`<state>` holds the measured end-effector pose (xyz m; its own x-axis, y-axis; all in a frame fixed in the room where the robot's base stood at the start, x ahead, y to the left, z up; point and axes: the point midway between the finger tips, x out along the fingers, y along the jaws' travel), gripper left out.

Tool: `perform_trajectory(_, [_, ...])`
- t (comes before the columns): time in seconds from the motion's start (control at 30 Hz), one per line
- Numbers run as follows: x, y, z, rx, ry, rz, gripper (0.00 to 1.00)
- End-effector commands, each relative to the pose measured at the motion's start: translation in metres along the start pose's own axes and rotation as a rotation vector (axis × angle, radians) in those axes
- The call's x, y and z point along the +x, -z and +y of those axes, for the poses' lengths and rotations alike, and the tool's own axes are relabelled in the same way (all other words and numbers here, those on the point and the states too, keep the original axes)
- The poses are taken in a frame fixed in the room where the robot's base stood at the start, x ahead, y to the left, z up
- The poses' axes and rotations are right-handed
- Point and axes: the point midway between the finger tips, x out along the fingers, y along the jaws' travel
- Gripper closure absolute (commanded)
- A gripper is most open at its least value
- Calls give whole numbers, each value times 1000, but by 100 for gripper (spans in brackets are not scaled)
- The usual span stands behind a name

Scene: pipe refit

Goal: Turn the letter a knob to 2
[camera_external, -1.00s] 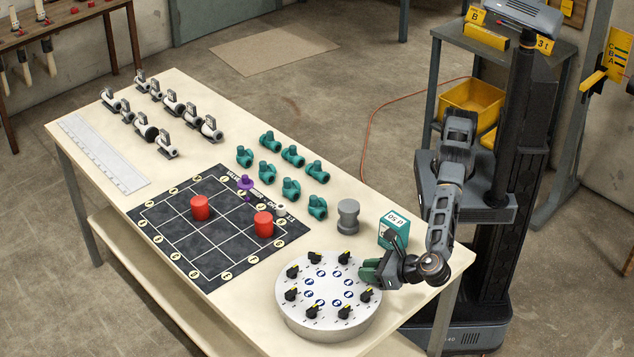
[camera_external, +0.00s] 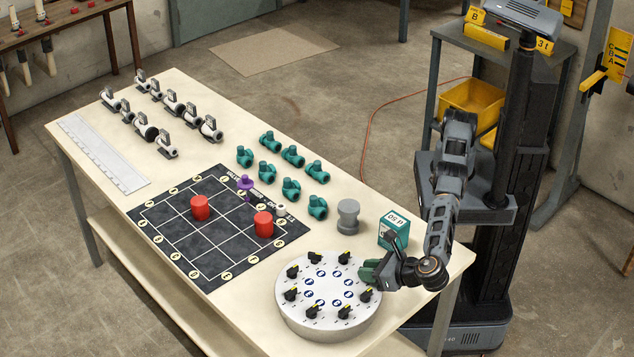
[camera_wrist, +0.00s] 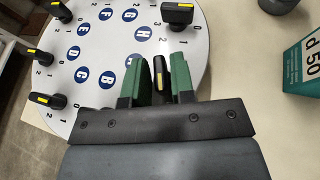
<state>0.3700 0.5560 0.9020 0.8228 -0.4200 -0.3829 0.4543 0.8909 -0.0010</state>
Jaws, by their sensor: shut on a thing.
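A round white dial plate (camera_external: 326,276) stands on the table's near right end, with several black knobs around its rim and blue letter discs inside. My gripper (camera_external: 370,272) reaches in from the right at the plate's far right edge. In the wrist view its green fingers (camera_wrist: 158,85) stand on both sides of a black knob (camera_wrist: 158,72) with a yellow mark. They are shut on it. Its letter disc is hidden, seemingly behind the left finger, and its numbers cannot be read. In the external view my gripper hides this knob.
Neighbouring knobs (camera_external: 344,257) and (camera_external: 366,294) stand close on either side. A green box marked d 50 (camera_external: 394,230) and a grey cylindrical part (camera_external: 348,217) stand behind. Teal fittings (camera_external: 291,188) and a black grid mat (camera_external: 180,240) with red cylinders lie further left.

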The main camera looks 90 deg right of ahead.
Motion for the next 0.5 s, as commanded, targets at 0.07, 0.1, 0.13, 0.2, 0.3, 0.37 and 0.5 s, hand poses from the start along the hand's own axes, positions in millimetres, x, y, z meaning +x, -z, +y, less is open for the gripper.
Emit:
perform_trajectory(0.07, [0,-2,0,3,-1,-3,100])
perform_trajectory(0.1, [0,-2,0,3,-1,-2,74])
perform_trajectory(0.13, [0,-2,0,3,-1,-2,71])
perform_trajectory(0.2, [0,-2,0,3,-1,-2,64])
perform_trajectory(0.3, [0,-1,0,2,-1,-1,62])
perform_trajectory(0.37, [0,-1,0,2,-1,-1,62])
perform_trajectory(0.5, [0,-2,0,2,-1,-1,62])
